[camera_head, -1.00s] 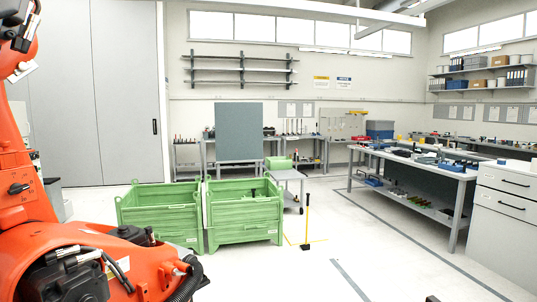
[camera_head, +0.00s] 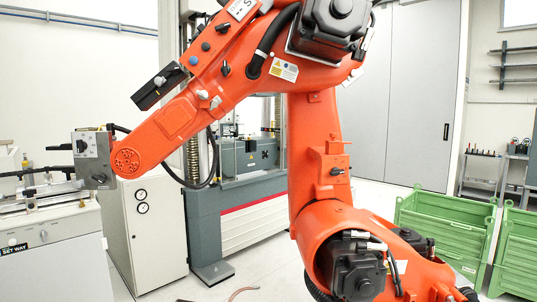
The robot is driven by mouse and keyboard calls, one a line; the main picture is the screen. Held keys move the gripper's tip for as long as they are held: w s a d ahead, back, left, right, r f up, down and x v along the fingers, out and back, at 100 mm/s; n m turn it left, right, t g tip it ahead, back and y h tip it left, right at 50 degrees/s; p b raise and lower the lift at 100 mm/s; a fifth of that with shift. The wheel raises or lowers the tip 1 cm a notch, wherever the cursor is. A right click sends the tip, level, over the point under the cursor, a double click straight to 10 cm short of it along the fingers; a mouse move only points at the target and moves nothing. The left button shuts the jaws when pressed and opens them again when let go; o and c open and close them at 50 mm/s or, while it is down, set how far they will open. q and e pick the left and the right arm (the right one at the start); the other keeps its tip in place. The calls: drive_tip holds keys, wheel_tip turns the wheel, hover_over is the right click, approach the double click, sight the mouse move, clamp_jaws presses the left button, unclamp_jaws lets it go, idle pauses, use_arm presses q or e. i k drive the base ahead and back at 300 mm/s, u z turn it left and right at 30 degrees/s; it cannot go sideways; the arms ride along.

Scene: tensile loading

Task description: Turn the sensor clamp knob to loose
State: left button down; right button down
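No knob here is clearly marked as the sensor clamp knob. A large orange industrial robot arm (camera_head: 320,128) fills the middle of the head view and carries several knobs. One dark knob (camera_head: 225,69) is on its upper link, and another dark knob (camera_head: 337,171) is on its upright link. A dark box (camera_head: 160,86) is fixed beside the upper link. A grey box (camera_head: 93,160) at the arm's left end has a small dark knob on its face. The knobs' settings are too small to read. Neither of my grippers shows.
A grey testing machine (camera_head: 250,158) stands behind the orange arm. A white cabinet (camera_head: 155,228) with two gauges and a white bench (camera_head: 50,250) are at left. Green crates (camera_head: 445,232) stand at right. Some floor is clear at the bottom centre.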

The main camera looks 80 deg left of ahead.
sight(101, 178)
drive_tip(key=u, duration=4.5)
drive_tip(key=i, duration=1.85)
drive_tip(key=u, duration=0.05)
